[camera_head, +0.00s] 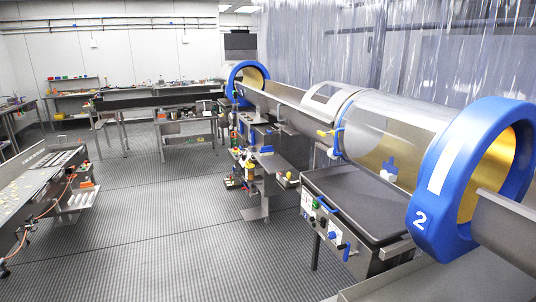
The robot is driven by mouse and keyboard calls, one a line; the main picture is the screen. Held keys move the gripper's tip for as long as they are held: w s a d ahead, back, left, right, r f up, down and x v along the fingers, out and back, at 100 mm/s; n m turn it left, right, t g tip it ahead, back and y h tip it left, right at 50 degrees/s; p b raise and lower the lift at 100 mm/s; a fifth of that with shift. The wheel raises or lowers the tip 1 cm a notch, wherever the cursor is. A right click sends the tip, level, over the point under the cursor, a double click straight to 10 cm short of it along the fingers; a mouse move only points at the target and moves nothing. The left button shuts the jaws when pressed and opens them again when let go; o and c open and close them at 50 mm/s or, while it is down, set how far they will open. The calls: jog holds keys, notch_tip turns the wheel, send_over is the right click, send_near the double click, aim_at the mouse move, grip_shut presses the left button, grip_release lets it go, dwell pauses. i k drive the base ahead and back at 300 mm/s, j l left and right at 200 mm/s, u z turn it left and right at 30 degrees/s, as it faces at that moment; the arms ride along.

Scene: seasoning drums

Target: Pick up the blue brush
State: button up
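I cannot pick out a blue brush with certainty. A small blue object with a white lower part (390,164) shows through the clear wall of the nearer drum (398,120). I cannot tell whether it is inside the drum or behind it, or whether it is a brush. Another small blue item (266,149) lies on the grey stand farther back, too small to identify. My gripper is not in view.
The drum's blue ring marked 2 (435,200) stands at the right. Below the drum is a dark-topped unit (365,200) with a control panel. A conveyor (40,185) with an orange hose stands at the left. The grey grated floor (170,220) between is clear.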

aim_at(266, 150)
jog(key=j+u, duration=0.15)
jog(key=u, duration=0.15)
jog(key=i+j+u, duration=0.25)
jog(key=j, duration=0.2)
jog(key=i+j+u, duration=0.1)
jog(key=j+u, duration=0.15)
jog(key=j, duration=0.15)
jog(key=i+j+u, duration=0.2)
jog(key=j, duration=0.2)
jog(key=i+j+u, duration=0.35)
jog(key=i+j, duration=0.2)
jog(key=i, duration=0.2)
jog(key=i+j+u, duration=0.15)
jog(key=i+j, duration=0.15)
jog(key=i, duration=0.15)
jog(key=i+l+z, duration=0.15)
jog(key=i+z, duration=1)
jog(key=i+j+z, duration=0.35)
jog(key=i+l+z, duration=0.4)
jog(key=i, duration=0.5)
jog(key=i+z, duration=0.4)
jog(key=i, duration=0.5)
jog(key=i+j+z, duration=0.4)
jog(key=i, duration=0.5)
jog(key=i+l+u, duration=0.15)
jog(key=i, duration=0.4)
jog(key=i+l+u, duration=0.15)
jog(key=i, duration=0.35)
jog(key=i+l+u, duration=0.2)
jog(key=i, duration=0.3)
